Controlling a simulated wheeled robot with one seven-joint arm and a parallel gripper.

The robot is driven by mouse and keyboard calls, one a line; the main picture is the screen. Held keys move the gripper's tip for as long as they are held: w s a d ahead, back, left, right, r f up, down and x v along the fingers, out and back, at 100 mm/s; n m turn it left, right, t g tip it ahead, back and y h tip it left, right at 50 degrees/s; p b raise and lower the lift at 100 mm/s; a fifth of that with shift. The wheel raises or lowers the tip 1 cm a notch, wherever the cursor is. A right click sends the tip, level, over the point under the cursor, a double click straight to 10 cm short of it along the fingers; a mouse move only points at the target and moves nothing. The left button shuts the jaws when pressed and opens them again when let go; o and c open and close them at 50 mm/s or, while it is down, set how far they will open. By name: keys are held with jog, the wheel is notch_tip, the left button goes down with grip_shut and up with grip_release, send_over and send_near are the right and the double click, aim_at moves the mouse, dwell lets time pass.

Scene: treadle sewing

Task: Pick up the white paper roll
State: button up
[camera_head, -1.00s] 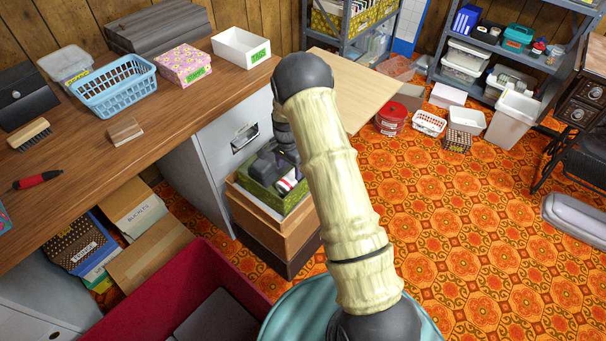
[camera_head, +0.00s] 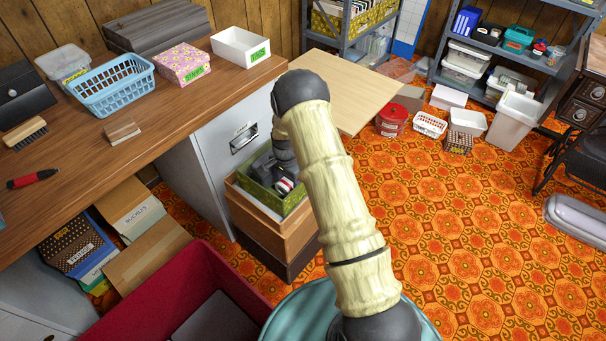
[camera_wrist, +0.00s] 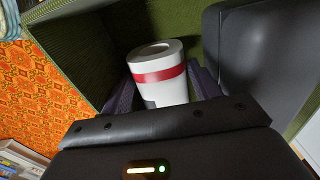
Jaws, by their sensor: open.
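The white paper roll (camera_wrist: 158,75) has a red band and a hollow end, and sits inside a green patterned box (camera_wrist: 84,45). In the wrist view it lies between the two dark fingers of my gripper (camera_wrist: 162,88), which are open on either side of it. I cannot tell whether either finger touches it. In the head view my gripper (camera_head: 264,166) reaches down into the green box (camera_head: 256,192), and a small part of the roll (camera_head: 286,185) shows beside it. The rest of the roll is hidden.
A large dark grey object (camera_wrist: 250,60) is beside the roll in the box. The green box stands on stacked brown boxes (camera_head: 262,232) next to a grey filing cabinet (camera_head: 232,140). The wooden worktop (camera_head: 150,150) is at left.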

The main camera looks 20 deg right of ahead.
dwell(0.4)
jog(key=shift+r, duration=0.1)
jog(key=c, duration=0.7)
notch_tip(320, 180, up, 10)
jog(key=shift+p, duration=1.2)
jog(key=shift+c, duration=0.2)
